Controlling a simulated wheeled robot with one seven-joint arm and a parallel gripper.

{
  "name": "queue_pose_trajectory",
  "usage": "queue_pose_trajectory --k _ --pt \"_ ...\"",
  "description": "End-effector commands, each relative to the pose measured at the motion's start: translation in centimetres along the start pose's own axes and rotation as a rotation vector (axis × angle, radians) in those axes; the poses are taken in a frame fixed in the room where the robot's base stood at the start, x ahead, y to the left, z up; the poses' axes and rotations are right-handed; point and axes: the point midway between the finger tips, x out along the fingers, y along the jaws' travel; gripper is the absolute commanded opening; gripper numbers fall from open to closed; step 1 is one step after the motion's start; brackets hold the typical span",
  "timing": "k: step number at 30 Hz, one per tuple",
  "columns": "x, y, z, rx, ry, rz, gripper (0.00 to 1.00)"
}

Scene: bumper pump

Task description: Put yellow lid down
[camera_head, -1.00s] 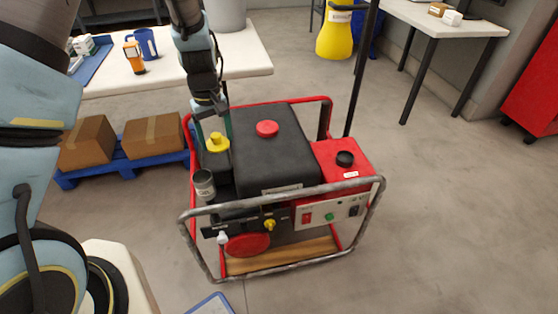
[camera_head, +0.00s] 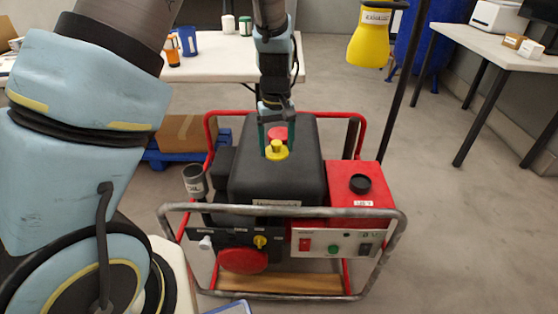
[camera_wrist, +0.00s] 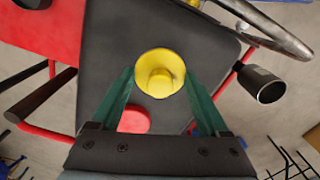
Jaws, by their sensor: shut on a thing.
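The yellow lid (camera_head: 277,151) is a round disc with a raised knob. My gripper (camera_head: 277,140) is shut on it, with the green fingers at its two sides. The lid is over the black top (camera_head: 250,180) of the red-framed pump; I cannot tell whether it touches the surface. In the wrist view the lid (camera_wrist: 160,74) is between the fingertips (camera_wrist: 160,80), knob towards the camera. A red cap (camera_head: 278,133) sits on the black top just behind the lid, and it also shows in the wrist view (camera_wrist: 134,119).
The pump's red tank (camera_head: 350,200) with a black cap (camera_head: 360,184) is to the right. The tubular frame (camera_head: 290,211) runs around the pump. A table (camera_head: 230,62) stands behind.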

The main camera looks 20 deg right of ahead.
Motion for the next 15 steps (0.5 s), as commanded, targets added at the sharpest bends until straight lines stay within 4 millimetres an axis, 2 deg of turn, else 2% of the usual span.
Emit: queue_pose_trajectory --k 5,12,15 --pt "1.4 0.0 0.0 -0.001 0.000 -0.001 0.26" --pt "4.4 0.0 0.0 -0.001 0.000 0.000 0.26" --pt "4.5 0.0 0.0 0.000 0.001 0.001 0.26"
